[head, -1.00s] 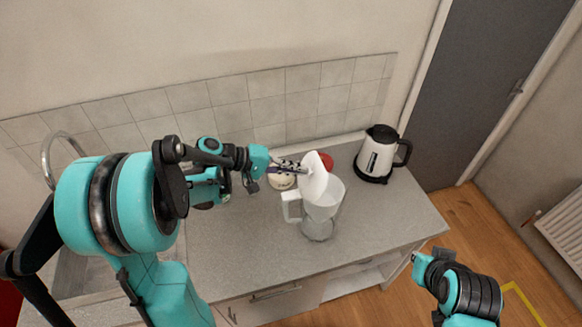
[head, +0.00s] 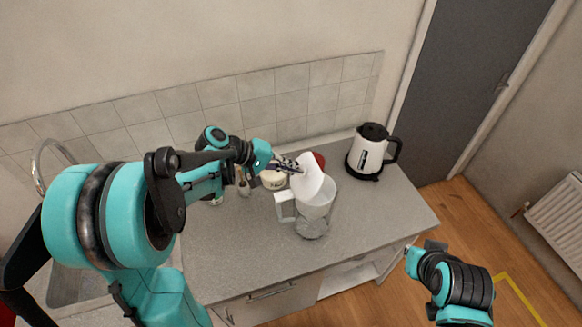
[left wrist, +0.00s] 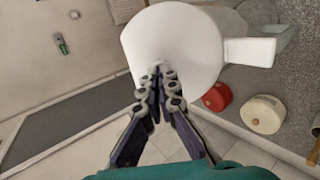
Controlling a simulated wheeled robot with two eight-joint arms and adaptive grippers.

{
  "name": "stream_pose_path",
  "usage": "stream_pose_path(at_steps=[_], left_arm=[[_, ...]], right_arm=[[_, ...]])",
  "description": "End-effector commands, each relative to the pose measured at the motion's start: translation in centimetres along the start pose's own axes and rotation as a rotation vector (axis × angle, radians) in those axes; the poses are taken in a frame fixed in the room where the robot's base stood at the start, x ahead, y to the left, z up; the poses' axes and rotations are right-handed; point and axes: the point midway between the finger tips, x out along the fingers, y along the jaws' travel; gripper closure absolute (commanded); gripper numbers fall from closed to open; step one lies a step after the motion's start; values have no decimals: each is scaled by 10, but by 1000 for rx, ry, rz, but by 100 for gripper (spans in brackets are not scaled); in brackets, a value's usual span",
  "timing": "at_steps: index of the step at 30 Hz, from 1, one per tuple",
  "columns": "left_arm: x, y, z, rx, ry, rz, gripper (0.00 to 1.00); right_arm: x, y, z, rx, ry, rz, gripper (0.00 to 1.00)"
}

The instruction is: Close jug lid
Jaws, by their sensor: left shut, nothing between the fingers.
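The jug (head: 312,222) stands on the grey counter, clear below with a white handle (head: 284,206) on its left. Its white lid (head: 307,177) is tilted up, open, over the top of the jug. My left gripper (head: 297,166) is shut and empty, with its fingertips at the upper left of the lid. In the left wrist view the lid (left wrist: 180,40) fills the upper middle, and the shut fingertips (left wrist: 160,72) overlap its lower edge; I cannot tell whether they touch it. My right gripper (head: 425,252) is at the lower right, away from the counter; its finger state is unclear.
A white and black kettle (head: 369,153) stands right of the jug. A cream pot (head: 273,180) and a red pot (head: 318,160) stand behind the jug. A sink (head: 70,275) is at the left. The counter (head: 225,260) in front of the jug is clear.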

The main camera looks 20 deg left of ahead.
Motion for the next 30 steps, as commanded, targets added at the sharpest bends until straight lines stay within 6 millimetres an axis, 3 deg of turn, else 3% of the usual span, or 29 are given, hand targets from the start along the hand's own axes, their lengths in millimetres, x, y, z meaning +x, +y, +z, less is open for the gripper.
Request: stream_pose_path(at_steps=[11, 30], left_arm=[[33, 16, -1, -17, -3, -316, 100], [91, 12, -6, -58, 0, -839, 100]], right_arm=[[-10, 0, -7, 0, 0, 0, 100], [9, 0, 6, 0, 0, 0, 100]])
